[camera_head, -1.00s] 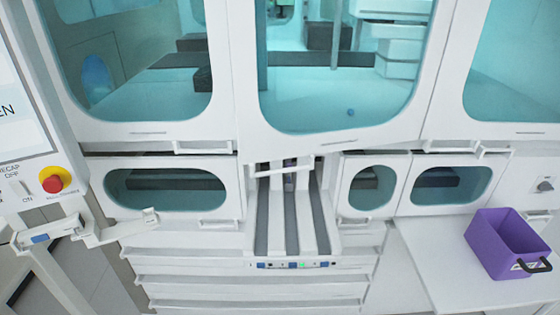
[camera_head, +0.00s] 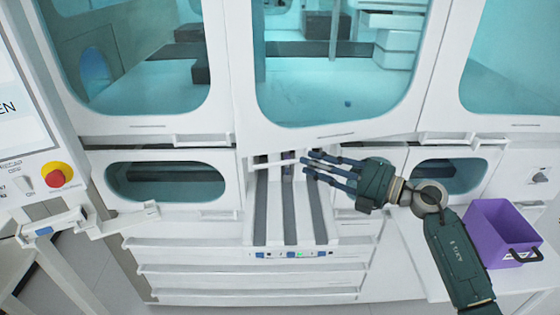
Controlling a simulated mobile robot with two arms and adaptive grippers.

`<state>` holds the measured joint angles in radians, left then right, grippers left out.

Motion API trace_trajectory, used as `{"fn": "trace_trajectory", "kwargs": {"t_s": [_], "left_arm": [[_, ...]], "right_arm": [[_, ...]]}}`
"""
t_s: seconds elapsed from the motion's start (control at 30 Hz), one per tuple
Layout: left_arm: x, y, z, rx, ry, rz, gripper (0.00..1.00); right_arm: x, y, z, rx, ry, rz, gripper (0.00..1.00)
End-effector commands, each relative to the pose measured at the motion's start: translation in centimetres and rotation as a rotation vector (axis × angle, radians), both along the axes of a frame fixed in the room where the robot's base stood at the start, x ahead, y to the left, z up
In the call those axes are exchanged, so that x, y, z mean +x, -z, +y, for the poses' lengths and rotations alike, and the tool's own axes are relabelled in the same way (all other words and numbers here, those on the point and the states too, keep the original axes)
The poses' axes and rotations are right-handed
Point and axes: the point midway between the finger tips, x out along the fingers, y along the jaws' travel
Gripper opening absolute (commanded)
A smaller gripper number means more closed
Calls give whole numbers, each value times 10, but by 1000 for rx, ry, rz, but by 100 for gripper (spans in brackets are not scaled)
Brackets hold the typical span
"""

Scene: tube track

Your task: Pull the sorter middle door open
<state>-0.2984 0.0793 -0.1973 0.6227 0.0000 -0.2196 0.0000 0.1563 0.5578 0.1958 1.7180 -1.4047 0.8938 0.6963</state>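The sorter middle door (camera_head: 238,70) is the large white-framed, teal-tinted pane at the upper centre in the head view. Its lower edge slants and stands lower at the left corner than the neighbouring doors, so it looks slightly ajar. A white horizontal handle bar (camera_head: 272,160) shows just under that left corner. My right gripper (camera_head: 305,163) is dark green with blue-grey fingers pointing left. Its fingers are spread and empty, below the door's lower edge and just right of the handle bar; whether it touches anything is unclear. My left gripper is out of view.
Grey tracks (camera_head: 290,215) run below the door. Smaller windowed doors (camera_head: 165,183) flank them, partly hidden by my arm on the right. A purple bin (camera_head: 495,230) stands on the right ledge. A panel with a red button (camera_head: 56,175) is at left.

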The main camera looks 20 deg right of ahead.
Motion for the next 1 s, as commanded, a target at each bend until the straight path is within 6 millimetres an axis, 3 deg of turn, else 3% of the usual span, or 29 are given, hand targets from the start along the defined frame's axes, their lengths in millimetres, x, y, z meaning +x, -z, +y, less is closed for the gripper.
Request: {"fn": "trace_trajectory", "kwargs": {"t_s": [0.23, 0.7, 1.0], "left_arm": [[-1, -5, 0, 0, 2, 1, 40], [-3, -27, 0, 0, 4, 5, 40], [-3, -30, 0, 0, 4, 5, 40]], "right_arm": [[3, 15, -2, -86, -43, 65, 26], [61, 25, 55, -84, -43, 62, 26], [74, 30, 67, -87, -42, 61, 26]]}}
